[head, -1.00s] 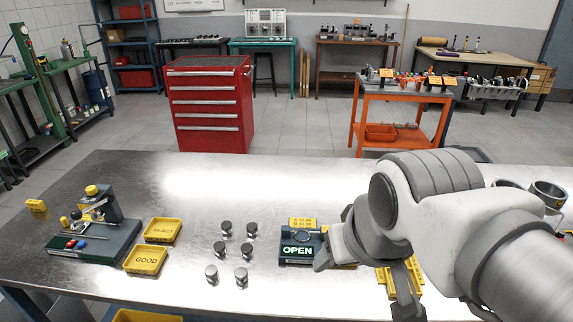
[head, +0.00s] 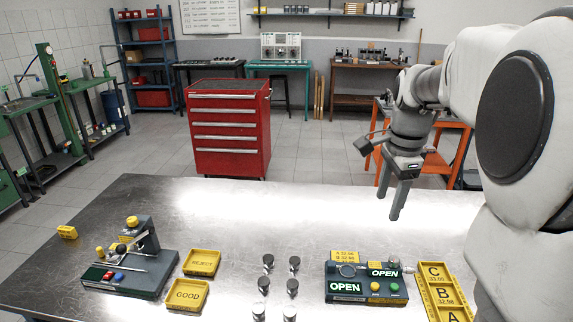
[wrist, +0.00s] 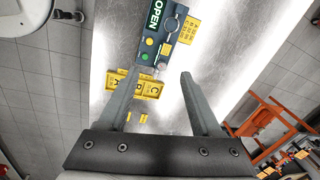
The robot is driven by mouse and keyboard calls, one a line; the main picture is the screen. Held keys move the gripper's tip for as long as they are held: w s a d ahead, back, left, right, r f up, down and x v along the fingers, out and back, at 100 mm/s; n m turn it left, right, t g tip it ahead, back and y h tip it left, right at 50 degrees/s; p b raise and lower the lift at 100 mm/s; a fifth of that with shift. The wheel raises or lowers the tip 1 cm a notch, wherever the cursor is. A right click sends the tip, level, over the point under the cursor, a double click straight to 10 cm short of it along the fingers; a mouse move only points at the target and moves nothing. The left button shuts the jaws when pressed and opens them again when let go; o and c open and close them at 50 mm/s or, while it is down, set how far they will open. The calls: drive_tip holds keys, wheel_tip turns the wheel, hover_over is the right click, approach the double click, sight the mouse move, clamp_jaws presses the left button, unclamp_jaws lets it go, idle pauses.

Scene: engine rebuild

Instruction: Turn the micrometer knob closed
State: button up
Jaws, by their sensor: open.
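The dark micrometer fixture (head: 367,296) lies on the metal bench right of centre. Two displays on it read OPEN, and it has a yellow and a green button. A small grey knob (head: 408,270) appears at its right end, small in the picture. My gripper (head: 391,201) is open and empty, fingers pointing down, raised above the bench behind the fixture and apart from it. In the wrist view the open fingers (wrist: 160,76) show with the fixture (wrist: 172,75) beyond them; I cannot tell the knob's turn angle there.
Several small metal cylinders (head: 264,285) stand left of the fixture. A yellow A-B-C tray (head: 443,292) is close on its right. GOOD (head: 187,296) and REJECT (head: 201,263) trays and a gauge stand (head: 128,272) are farther left.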

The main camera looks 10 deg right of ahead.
sight(394, 259)
drive_tip(key=w+d+f+m+g, duration=0.2)
drive_tip(key=w+d+f+m, duration=0.25)
drive_tip(key=d+m, duration=0.3)
drive_tip(key=shift+n, duration=0.25)
drive_tip(key=f, duration=1.1)
drive_tip(key=d+f, duration=0.1)
drive_tip(key=f, duration=0.5)
drive_tip(key=shift+f, duration=0.35)
drive_tip(key=shift+c, duration=0.3)
clamp_jaws()
